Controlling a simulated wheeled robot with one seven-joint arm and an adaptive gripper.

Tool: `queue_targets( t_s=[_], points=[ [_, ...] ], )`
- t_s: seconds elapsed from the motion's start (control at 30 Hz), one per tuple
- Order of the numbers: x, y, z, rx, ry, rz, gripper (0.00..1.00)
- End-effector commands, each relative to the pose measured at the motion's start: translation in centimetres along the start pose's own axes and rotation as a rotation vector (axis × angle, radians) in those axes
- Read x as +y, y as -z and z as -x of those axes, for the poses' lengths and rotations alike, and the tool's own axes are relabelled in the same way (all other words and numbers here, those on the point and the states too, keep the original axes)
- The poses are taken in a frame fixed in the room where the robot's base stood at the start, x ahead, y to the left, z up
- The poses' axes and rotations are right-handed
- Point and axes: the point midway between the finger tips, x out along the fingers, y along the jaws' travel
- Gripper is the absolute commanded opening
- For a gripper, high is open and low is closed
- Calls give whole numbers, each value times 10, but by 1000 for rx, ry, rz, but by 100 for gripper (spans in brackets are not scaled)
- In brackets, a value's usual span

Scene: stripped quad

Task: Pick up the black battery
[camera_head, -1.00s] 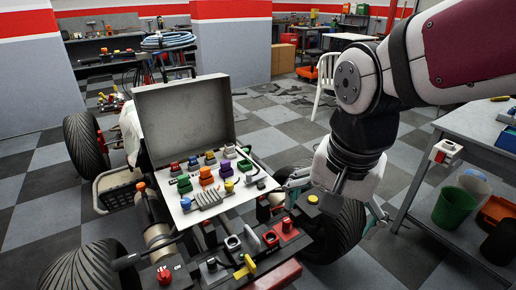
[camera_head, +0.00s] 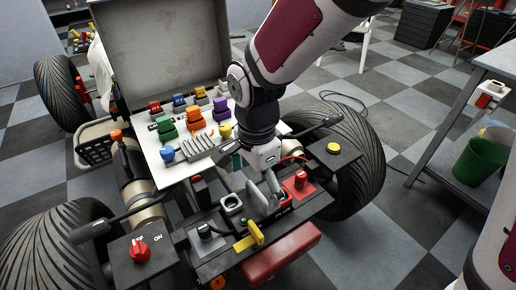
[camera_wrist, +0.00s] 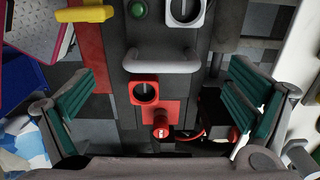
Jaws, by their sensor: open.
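A black box (camera_wrist: 213,108) with a red round cap and a red wire shows in the wrist view, just inside the right finger; it looks like the black battery, but I cannot be sure. In the head view it is mostly hidden behind my wrist and cannot be made out clearly. My gripper (camera_wrist: 160,88) is open, its teal-padded fingers wide apart on the left and right of the wrist view. Nothing is held between them. In the head view my gripper (camera_head: 258,180) points down over the dark panel at the vehicle's front.
The panel carries a red knob (camera_head: 301,179), a yellow lever (camera_head: 250,237) and a grey ring socket (camera_head: 232,203). A grey handle (camera_wrist: 160,60) and a red socket (camera_wrist: 145,92) lie between the fingers' view. An open case (camera_head: 172,60) with colored parts stands behind; tires flank it.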

Motion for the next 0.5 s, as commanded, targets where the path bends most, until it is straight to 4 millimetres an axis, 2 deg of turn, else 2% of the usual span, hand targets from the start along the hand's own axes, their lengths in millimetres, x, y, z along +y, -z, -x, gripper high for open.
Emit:
queue_targets(
  t_s=[0.03,0.1,0.37,0.5],
  points=[
    [1,0,-12,0,-3,1,98],
    [1,0,-22,0,-3,1,98],
    [0,0,-36,0,0,0,98],
    [-1,0,-49,-1,-2,1,98]
  ],
)
